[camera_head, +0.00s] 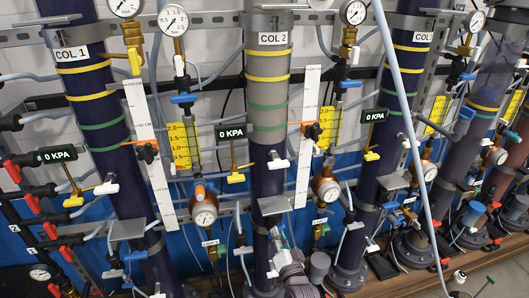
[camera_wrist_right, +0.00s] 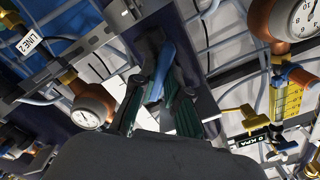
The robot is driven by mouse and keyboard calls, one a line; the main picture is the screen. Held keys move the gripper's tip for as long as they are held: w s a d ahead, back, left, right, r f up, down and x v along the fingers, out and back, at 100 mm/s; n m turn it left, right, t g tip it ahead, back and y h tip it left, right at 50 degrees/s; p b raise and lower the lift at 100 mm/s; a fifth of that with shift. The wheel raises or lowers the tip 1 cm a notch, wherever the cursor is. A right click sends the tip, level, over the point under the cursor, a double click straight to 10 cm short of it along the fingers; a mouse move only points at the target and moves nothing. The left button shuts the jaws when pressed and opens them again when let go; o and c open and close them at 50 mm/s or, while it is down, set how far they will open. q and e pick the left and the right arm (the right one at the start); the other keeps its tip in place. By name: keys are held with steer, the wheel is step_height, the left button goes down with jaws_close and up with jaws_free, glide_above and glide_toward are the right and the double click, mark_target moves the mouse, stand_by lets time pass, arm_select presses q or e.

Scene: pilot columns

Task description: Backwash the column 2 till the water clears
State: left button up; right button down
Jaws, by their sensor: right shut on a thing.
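Column 2 (camera_head: 268,95) stands upright in the middle of the head view, labelled COL 2 near its top. Its upper part looks cloudy grey-beige, with yellow and green bands; its lower part is dark blue. My right gripper (camera_head: 280,253) is low in front of this column, small and partly merged with the fittings there. In the right wrist view my right gripper (camera_wrist_right: 160,95) is shut on a blue valve handle (camera_wrist_right: 163,62) between its green-black fingers. The handle is hidden in the head view. A 0 KPA display (camera_head: 230,132) is left of column 2. My left gripper is not in view.
Column 1 (camera_head: 92,110) is at left and another dark column (camera_head: 400,90) at right. Regulators with gauges (camera_head: 203,213), (camera_head: 325,187) flank column 2. Yellow flow meters (camera_head: 184,146), white scales and tubing crowd the wall. A grey hose (camera_head: 405,110) hangs across the right side.

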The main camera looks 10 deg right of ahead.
steer(key=shift+f, duration=0.1)
stand_by(0.3)
steer(key=shift+n, duration=0.6)
stand_by(7.0)
